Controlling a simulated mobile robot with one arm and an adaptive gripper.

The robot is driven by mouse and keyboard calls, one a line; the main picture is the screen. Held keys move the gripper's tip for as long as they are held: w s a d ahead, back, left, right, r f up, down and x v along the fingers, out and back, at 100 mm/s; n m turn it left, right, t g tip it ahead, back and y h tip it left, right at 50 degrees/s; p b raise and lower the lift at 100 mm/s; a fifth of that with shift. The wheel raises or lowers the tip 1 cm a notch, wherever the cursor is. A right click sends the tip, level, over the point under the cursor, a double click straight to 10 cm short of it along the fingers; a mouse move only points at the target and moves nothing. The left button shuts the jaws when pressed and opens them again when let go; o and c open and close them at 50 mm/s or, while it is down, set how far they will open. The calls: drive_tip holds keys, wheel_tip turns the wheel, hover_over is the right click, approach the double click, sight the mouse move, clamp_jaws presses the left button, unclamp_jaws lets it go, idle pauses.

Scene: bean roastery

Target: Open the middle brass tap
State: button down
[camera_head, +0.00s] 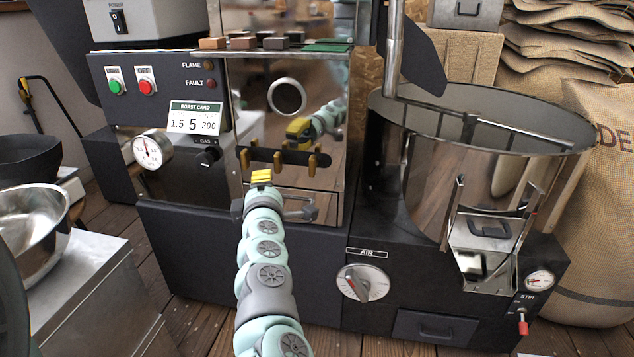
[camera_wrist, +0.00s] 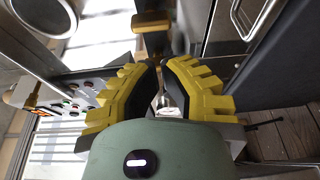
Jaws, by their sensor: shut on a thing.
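Three brass taps hang in a row on the roaster's mirror-like front in the head view. The middle brass tap (camera_head: 278,160) is between the left tap (camera_head: 244,158) and the right tap (camera_head: 312,161). My gripper (camera_head: 264,172) has yellow fingers and is just below and left of the middle tap in the picture. The fingers hide the exact contact.
A silver drawer handle (camera_head: 300,212) is low beside my gripper. The control panel (camera_head: 150,95) with a gauge (camera_head: 152,149) is left. The steel cooling drum (camera_head: 400,150) stands right. A steel bowl (camera_head: 32,220) is at the far left.

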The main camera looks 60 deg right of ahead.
drive_tip(key=shift+v, duration=2.5)
